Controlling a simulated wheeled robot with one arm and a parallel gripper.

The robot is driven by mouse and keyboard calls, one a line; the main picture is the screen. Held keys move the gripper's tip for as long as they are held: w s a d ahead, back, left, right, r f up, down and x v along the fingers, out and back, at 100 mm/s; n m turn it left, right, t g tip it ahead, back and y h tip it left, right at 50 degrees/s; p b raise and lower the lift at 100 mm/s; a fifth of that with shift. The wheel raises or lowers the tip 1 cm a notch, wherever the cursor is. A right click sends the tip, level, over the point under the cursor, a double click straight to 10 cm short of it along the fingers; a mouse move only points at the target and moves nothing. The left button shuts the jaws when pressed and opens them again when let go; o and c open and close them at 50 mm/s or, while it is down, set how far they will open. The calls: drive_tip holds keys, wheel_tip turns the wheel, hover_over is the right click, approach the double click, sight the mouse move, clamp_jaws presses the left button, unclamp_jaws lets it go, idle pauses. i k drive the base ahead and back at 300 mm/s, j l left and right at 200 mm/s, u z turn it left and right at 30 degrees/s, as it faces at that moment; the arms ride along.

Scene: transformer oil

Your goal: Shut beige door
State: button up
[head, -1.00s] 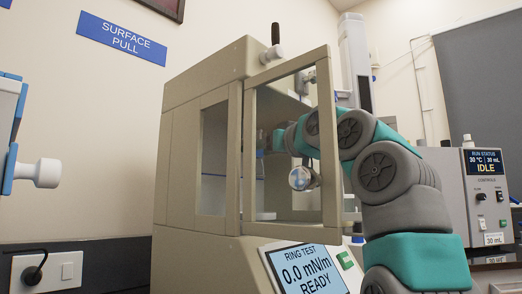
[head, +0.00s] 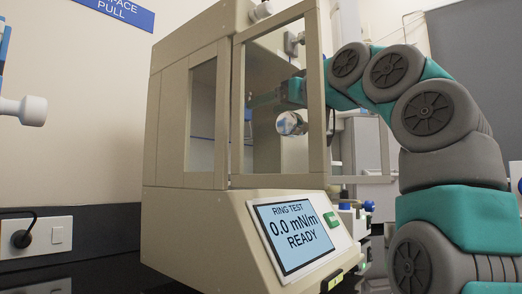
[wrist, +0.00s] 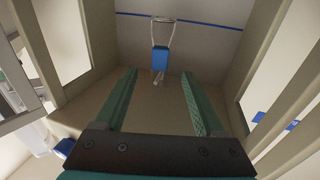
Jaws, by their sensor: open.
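The beige door (head: 314,100) is a framed clear pane on the front of a beige cabinet (head: 175,110). It appears to stand open, swung out from the opening. My gripper (head: 265,98) shows dimly through the pane, behind the door's right frame post. In the wrist view my gripper (wrist: 158,74) has its two teal fingers wide apart with nothing between them, facing the inside of the cabinet. A blue holder with a wire loop (wrist: 160,58) is ahead of the fingertips. Contact with the door cannot be told.
A screen (head: 295,235) reading "0.0 mN/m READY" is on the cabinet's lower front. A wall socket (head: 38,236) is at the left. A blue and white fixture with a knob (head: 25,110) is at the left edge.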

sight(289, 124)
drive_tip(key=k+l, duration=0.8)
drive_tip(key=l, duration=0.1)
